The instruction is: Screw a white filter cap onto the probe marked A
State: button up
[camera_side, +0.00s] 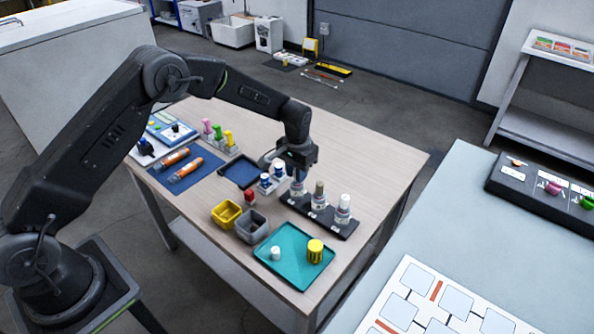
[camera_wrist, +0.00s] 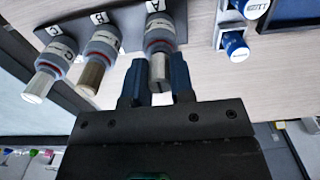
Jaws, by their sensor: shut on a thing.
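The probe marked A (camera_wrist: 160,35) stands in the black rack (camera_wrist: 127,25) with a red ring near its end. My gripper (camera_wrist: 158,80) has its blue fingers shut on a pale grey-white cap (camera_wrist: 160,70), in line with probe A's end. I cannot tell whether the cap is fully seated. In the side view my gripper (camera_side: 297,170) is above probe A (camera_side: 298,187) and hides its top. Probe B (camera_side: 318,194) has a tan top; probe C (camera_side: 342,208) has a white one. A loose white cap (camera_side: 275,253) stands on the teal tray (camera_side: 290,276).
A yellow cap (camera_side: 315,251) is on the teal tray. Yellow (camera_side: 226,214) and grey (camera_side: 251,227) bins stand left of the rack. Blue-and-white bottles (camera_side: 265,183) stand close left of my gripper. The table's right back area is clear.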

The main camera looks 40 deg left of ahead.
jog(key=o, duration=1.1)
jog(key=shift+c, duration=0.2)
jog(key=shift+r, duration=0.65)
jog(key=shift+r, duration=2.95)
jog(key=shift+r, duration=0.1)
